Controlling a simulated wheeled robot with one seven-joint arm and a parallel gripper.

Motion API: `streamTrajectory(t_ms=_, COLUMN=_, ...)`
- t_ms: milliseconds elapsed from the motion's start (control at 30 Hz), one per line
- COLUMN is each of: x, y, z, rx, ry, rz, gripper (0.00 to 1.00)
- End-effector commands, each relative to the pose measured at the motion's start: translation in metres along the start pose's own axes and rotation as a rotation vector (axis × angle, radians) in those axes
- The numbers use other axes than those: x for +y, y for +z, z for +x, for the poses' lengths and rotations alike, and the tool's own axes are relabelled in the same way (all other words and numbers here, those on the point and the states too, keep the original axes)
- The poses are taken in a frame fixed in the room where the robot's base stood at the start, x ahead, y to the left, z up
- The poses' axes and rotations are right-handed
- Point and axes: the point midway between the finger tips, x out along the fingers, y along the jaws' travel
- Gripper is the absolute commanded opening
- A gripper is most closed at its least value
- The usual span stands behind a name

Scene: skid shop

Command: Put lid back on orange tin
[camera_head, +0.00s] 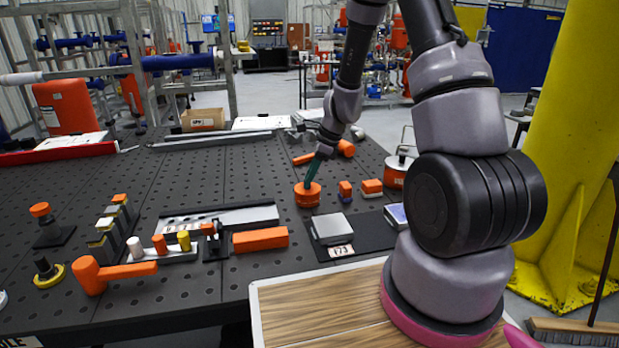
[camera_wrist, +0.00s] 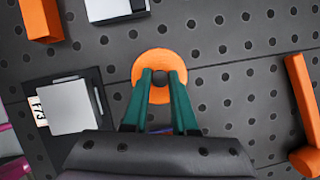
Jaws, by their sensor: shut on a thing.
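A round orange lid with a dark knob (camera_wrist: 147,57) shows in the wrist view, seen from above. My gripper (camera_wrist: 161,75) has its two green fingers closed on the knob. In the head view my gripper (camera_head: 310,184) points down at the orange tin (camera_head: 307,198), which stands on the black perforated table. The lid is at the top of the tin, and I see no clear gap between them. I cannot tell whether it is fully seated. From above, the lid hides the inside of the tin.
A grey block on a dark plate (camera_head: 328,228) lies near the tin, with an orange bar (camera_head: 260,239) to its left. Small orange blocks (camera_head: 372,187) and a can with a wire handle (camera_head: 395,176) stand to the right. An orange hammer (camera_head: 105,273) lies front left.

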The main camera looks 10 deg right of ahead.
Motion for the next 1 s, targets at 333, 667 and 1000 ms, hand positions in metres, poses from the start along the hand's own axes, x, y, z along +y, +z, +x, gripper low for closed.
streamTrajectory(t_ms=333, x=-0.0001, y=0.0000, z=-0.0001, rx=0.000, ry=0.000, rz=0.000, gripper=0.61)
streamTrajectory(t_ms=667, x=-0.0001, y=-0.0001, z=-0.0001, rx=0.000, ry=0.000, rz=0.000, gripper=0.91)
streamTrajectory(t_ms=1000, x=-0.0003, y=0.0010, z=-0.0022, rx=0.000, ry=-0.001, rz=-0.001, gripper=0.91)
